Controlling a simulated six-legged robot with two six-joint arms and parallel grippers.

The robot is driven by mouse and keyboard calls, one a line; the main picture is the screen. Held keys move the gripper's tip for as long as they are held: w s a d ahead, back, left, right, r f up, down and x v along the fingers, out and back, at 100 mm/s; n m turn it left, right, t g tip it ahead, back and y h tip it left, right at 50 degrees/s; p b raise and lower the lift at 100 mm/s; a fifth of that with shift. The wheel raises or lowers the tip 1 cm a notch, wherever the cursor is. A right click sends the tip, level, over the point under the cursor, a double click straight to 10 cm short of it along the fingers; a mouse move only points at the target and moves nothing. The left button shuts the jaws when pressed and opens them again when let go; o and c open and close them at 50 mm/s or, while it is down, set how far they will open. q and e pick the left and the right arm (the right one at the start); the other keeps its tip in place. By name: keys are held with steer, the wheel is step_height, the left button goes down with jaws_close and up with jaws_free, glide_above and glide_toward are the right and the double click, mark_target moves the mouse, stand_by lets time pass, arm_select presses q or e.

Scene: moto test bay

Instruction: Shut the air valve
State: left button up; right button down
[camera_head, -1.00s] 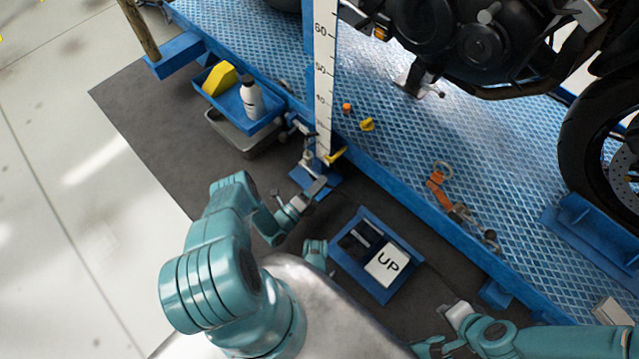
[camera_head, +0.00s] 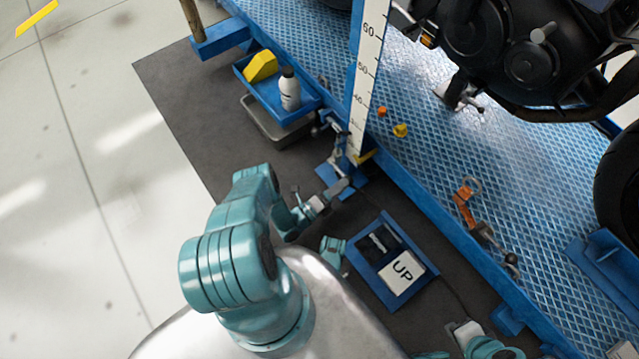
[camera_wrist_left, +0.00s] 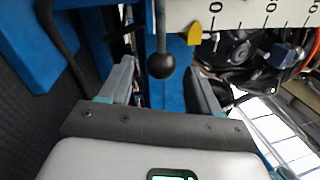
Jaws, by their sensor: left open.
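A lever with a black ball knob (camera_wrist_left: 162,66) shows in the left wrist view, its stem running up the picture; I take it for the air valve's handle. In the head view the small fittings around the foot of the white scale (camera_head: 366,80) are too small to tell the valve apart. My left gripper (camera_head: 342,190) is just below the scale's foot. In the left wrist view its two fingers (camera_wrist_left: 163,88) are apart, and the knob shows between them near the tips. I cannot tell whether it touches them. My right gripper (camera_head: 466,328) is low at the right, its jaws unclear.
A blue lift platform (camera_head: 455,150) carries a motorcycle (camera_head: 500,50). A blue tray (camera_head: 245,72) with a white bottle (camera_head: 289,90) and a yellow block (camera_head: 261,66) hangs at its edge. A blue control box marked UP (camera_head: 375,277) stands below. A yellow pointer (camera_wrist_left: 195,34) sits by the scale.

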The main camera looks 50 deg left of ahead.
arm_select(q)
steer(key=s+f, duration=0.2)
steer(key=s, duration=1.2)
steer(key=shift+a+f+b, duration=0.25)
steer(key=shift+f+b, duration=0.05)
steer(key=shift+f, duration=0.1)
steer(key=shift+s+a, duration=0.1)
steer(key=shift+s, duration=0.1)
